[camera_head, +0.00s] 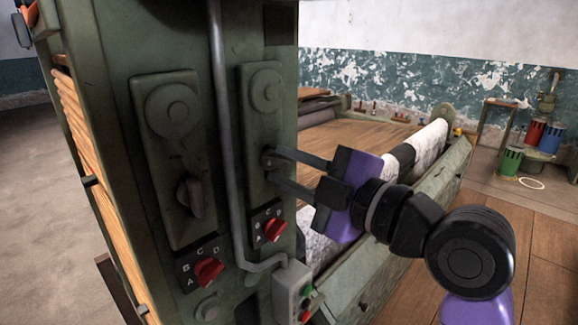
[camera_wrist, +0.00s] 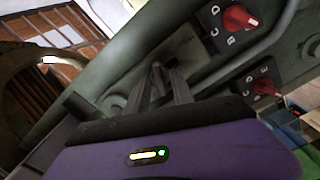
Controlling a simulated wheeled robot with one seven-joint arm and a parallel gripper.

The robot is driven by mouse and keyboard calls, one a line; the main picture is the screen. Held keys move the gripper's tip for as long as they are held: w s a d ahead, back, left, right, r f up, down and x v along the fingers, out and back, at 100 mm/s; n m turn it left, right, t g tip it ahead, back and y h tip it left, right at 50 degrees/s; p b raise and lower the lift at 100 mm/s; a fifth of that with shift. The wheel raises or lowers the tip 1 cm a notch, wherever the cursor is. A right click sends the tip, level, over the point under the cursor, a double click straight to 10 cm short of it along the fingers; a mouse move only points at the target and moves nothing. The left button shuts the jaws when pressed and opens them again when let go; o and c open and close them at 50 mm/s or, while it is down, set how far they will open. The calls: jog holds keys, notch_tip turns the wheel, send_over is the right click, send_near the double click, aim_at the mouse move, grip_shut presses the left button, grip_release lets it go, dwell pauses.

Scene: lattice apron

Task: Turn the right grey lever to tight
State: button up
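The right grey lever is on the narrow right-hand plate (camera_head: 265,90) of the green machine post in the head view. It is largely hidden by my gripper (camera_head: 269,167), whose two dark fingers reach the post there, one above the other with a gap between them. In the wrist view, my gripper's fingertips (camera_wrist: 158,70) are close together against the green panel. The lever cannot be made out clearly between them, so I cannot tell whether they grip it. The left grey lever (camera_head: 190,196) stands nearly upright on its own plate, apart from my gripper.
Red selector knobs sit below the plates, one at left (camera_head: 208,271) and one at right (camera_head: 273,229). A grey pipe (camera_head: 222,120) runs down between the plates. A button box (camera_head: 290,291) is below. A wooden-topped bed with cloth rolls (camera_head: 430,143) lies behind my gripper.

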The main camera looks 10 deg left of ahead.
grip_shut()
jog(key=shift+m, duration=1.5)
jog(key=m, duration=0.3)
jog(key=shift+m, duration=0.4)
jog(key=m+p, duration=0.2)
jog(key=m, duration=0.3)
jog(key=shift+m+p, duration=0.35)
jog(key=shift+m, duration=0.05)
jog(key=shift+f, duration=0.1)
jog(key=shift+o, duration=1.3)
grip_release()
